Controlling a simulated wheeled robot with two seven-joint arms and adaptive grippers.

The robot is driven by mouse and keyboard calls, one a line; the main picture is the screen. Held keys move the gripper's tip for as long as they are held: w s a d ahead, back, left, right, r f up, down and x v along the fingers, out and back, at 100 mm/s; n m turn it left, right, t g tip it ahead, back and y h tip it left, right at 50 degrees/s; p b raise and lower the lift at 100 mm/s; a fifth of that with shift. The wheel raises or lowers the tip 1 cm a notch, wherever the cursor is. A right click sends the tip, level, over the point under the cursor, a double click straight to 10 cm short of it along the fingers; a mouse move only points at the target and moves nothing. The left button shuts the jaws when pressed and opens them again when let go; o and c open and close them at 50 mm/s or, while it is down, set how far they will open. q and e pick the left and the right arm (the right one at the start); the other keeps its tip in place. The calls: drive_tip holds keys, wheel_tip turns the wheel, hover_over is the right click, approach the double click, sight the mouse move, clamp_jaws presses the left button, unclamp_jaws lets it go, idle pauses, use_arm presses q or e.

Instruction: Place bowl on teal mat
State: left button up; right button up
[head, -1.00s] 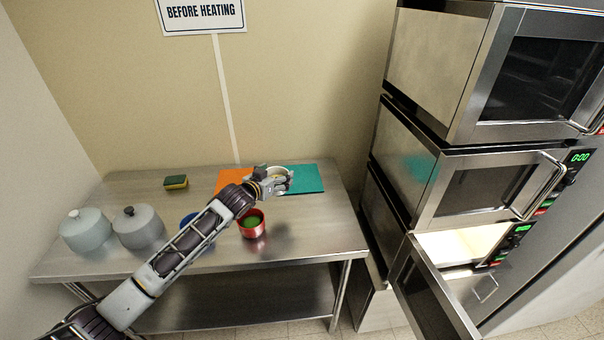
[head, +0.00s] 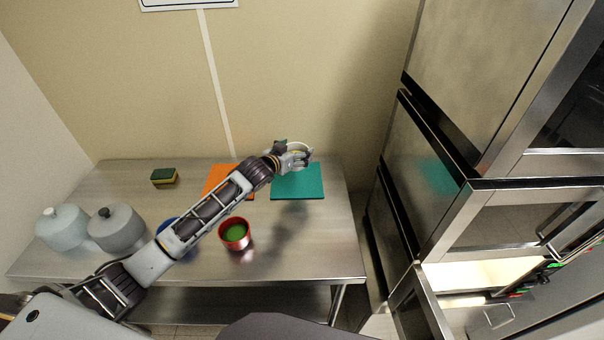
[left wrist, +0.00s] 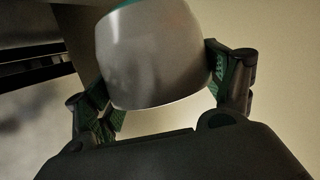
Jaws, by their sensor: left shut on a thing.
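My left gripper (head: 298,157) is shut on a pale bowl (head: 301,147), held in the air over the far part of the teal mat (head: 297,184). In the left wrist view the bowl (left wrist: 150,55) sits between the two fingers (left wrist: 160,85), its smooth grey-white side facing the camera. In the head view the gripper hides part of the bowl. The teal mat lies flat at the back right of the steel table, and its bare near part shows. My right gripper is not in view.
An orange mat (head: 216,180) lies left of the teal one, partly under my arm. A red bowl with green contents (head: 234,234), a blue item (head: 167,226), two lidded pots (head: 116,229) and a sponge (head: 164,176) stand on the table (head: 300,256). Stacked microwaves (head: 440,170) stand at right.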

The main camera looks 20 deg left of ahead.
use_arm(q)
drive_tip(key=shift+w+r, duration=0.15)
drive_tip(key=shift+w, duration=0.1)
drive_tip(key=shift+f+p, duration=0.3)
drive_tip(key=shift+f, duration=2.8)
drive_tip(key=shift+f, duration=1.9)
drive_tip(key=shift+f, duration=0.1)
drive_tip(key=o, duration=1.2)
drive_tip(key=shift+s+f, duration=0.1)
drive_tip(key=shift+o, duration=0.2)
drive_tip(key=shift+r, duration=0.2)
drive_tip(key=v, duration=1.2)
drive_tip(key=shift+b, duration=0.3)
